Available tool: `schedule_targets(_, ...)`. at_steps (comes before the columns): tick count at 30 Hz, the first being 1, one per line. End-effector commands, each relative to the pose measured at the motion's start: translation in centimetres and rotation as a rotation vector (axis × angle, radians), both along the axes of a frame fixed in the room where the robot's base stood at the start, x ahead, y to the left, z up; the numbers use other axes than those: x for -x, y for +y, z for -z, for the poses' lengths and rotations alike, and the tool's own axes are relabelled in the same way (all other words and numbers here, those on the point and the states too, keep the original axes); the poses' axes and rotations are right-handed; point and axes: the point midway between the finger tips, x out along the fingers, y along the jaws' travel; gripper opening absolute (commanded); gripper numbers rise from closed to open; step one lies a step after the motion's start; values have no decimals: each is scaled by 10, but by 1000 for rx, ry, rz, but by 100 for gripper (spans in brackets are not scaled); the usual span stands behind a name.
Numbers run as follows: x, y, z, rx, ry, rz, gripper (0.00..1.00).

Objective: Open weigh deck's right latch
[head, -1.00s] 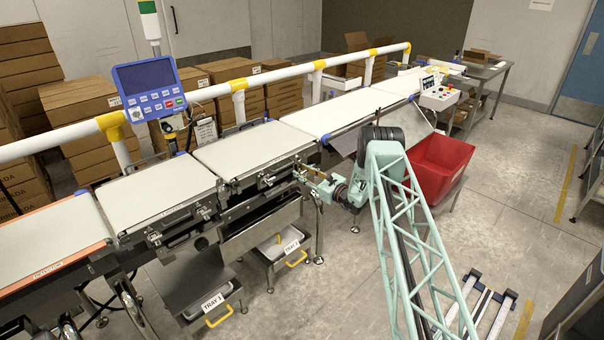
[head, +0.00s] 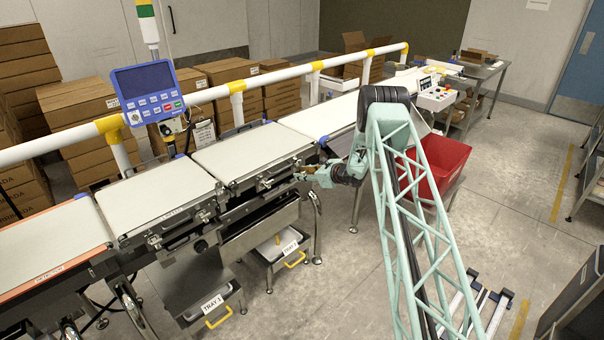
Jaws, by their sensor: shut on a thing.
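The weigh deck (head: 254,150) is a white belt section in a dark metal frame, in the middle left of the head view. Its front side carries small metal fittings, with a left latch (head: 263,185) near the middle of that side. My gripper (head: 299,176) is at the right end of this front side, reaching in from the right. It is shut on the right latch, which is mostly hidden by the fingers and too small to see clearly. I cannot tell the angle of the latch handle.
Another white belt (head: 155,196) adjoins on the left. Tray 1 (head: 212,309) and a second tray (head: 279,255) hang below. A red bin (head: 440,165) stands behind my arm. A blue display (head: 148,92) rises behind the belts.

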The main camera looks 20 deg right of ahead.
Motion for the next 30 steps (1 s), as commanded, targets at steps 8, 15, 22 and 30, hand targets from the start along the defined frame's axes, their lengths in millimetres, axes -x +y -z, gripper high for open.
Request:
schedule_targets(8,3,-1,-8,37,102,0,18)
schedule_targets(15,5,-2,-12,62,172,0,18)
schedule_targets(22,6,-2,-16,84,232,-1,18)
schedule_targets(30,8,-3,-19,106,297,0,18)
